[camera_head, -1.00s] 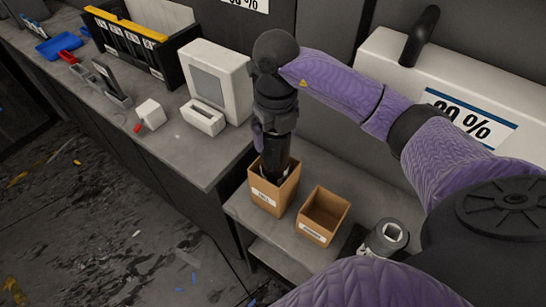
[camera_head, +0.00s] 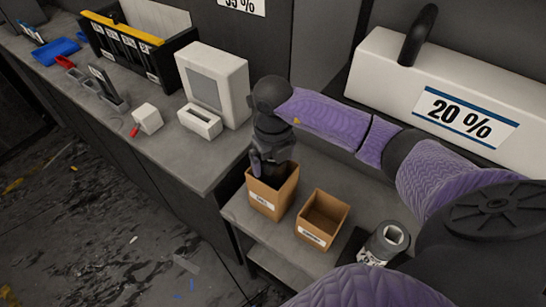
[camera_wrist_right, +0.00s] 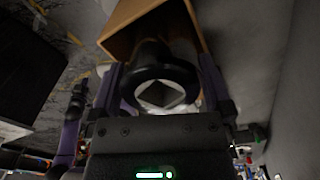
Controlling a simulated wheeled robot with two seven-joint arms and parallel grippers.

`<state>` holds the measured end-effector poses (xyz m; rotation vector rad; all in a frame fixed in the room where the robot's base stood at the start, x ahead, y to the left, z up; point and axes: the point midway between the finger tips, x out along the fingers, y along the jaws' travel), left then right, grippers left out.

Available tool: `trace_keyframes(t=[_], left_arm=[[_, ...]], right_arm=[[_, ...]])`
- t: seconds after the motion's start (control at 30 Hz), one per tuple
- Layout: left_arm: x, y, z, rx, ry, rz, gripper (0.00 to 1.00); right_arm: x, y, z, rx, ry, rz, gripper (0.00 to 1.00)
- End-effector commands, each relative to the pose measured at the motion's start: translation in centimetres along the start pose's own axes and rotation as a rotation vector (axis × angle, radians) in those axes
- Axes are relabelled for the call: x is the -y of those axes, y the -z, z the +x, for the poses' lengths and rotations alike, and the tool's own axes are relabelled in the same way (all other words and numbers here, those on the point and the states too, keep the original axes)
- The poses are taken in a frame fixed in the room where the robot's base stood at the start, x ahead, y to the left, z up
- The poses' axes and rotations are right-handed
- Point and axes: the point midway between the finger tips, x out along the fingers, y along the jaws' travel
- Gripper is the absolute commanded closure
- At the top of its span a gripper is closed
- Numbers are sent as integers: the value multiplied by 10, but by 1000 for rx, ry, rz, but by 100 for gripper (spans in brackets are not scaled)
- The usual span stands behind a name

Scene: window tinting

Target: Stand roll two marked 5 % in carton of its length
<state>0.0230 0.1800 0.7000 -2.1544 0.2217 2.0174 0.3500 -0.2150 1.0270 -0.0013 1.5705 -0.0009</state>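My right gripper (camera_head: 268,168) points down into the left brown carton (camera_head: 268,202), its fingertips hidden by the carton walls in the head view. In the right wrist view, a dark roll with a hollow core (camera_wrist_right: 160,88) fills the gap between the fingers of my right gripper (camera_wrist_right: 160,82), which looks shut on it. The roll's lower part is inside the carton (camera_wrist_right: 122,22); its marking is not visible, and I cannot tell whether it touches the bottom. A second brown carton (camera_head: 318,232), open and looking empty, stands to the right. My left gripper is not clearly in view.
Another roll (camera_head: 386,242) stands upright right of the cartons on the low grey shelf (camera_head: 240,212). A white box marked 20 % (camera_head: 460,100) is behind my arm. A grey counter (camera_head: 200,165) at left holds a white device (camera_head: 213,80) and bins.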

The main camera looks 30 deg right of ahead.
Motion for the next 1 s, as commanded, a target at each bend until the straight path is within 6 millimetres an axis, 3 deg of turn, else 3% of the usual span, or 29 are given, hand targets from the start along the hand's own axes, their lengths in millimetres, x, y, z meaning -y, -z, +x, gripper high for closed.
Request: trace_keyframes(t=[0.17,0.4,0.6,1.0], left_arm=[[-4,1,-4,-1,-6,-3,100],[-5,2,-12,-2,-9,-4,100],[-4,2,-15,-2,-7,-4,100],[4,0,-15,1,5,2,100]], right_arm=[[0,-1,-12,4,0,-1,0],[0,-1,-79,6,1,-2,0],[0,0,-117,3,0,0,0],[0,0,-123,0,0,0,0]])
